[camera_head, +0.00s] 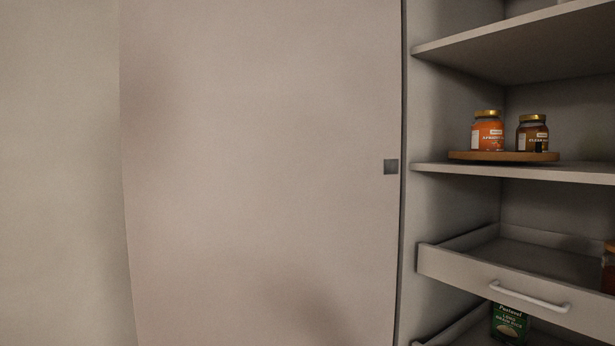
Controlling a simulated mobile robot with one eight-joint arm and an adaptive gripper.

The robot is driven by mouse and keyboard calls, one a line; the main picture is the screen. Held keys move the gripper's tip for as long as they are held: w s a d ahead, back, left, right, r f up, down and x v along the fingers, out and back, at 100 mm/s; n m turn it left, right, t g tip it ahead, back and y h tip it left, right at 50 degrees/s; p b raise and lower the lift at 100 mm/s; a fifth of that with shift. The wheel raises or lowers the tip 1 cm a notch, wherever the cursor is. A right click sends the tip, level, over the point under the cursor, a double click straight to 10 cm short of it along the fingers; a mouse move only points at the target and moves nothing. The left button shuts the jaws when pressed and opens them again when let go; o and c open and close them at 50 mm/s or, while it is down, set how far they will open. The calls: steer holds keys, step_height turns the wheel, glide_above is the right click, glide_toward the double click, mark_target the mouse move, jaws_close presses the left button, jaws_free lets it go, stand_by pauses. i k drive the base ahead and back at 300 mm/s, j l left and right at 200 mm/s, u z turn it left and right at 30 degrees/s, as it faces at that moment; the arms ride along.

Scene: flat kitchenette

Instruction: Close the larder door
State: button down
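The larder door (262,180) is a large plain beige panel filling the left and middle of the head view. To the right of the door the larder's inside is exposed, with shelves (560,172) and a drawer (470,268) showing, so the larder stands at least partly open. My gripper is not in view.
Two jars, one orange (487,133) and one brown (532,135), stand on a round wooden board (470,155). The drawer has a pale bar handle (530,297) and sits slightly forward. A green packet (509,322) is below. Plain wall (60,180) lies left.

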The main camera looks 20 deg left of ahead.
mark_target(260, 140)
steer(key=j+z, duration=0.2)
steer(key=j, duration=0.5)
steer(key=j+z, duration=0.25)
steer(key=j, duration=0.45)
steer(key=k+j+z, duration=0.2)
steer(key=j, duration=0.45)
steer(key=j+z, duration=0.2)
steer(key=j, duration=0.5)
steer(key=k+j+z, duration=0.25)
steer(key=j, duration=0.4)
steer(key=k+j+z, duration=0.2)
steer(key=j, duration=0.4)
steer(key=k+j+z, duration=0.2)
steer(key=j, duration=0.35)
steer(key=k+j+z, duration=0.25)
steer(key=k+j, duration=0.15)
steer(key=i+j+z, duration=0.1)
steer(key=j, duration=0.25)
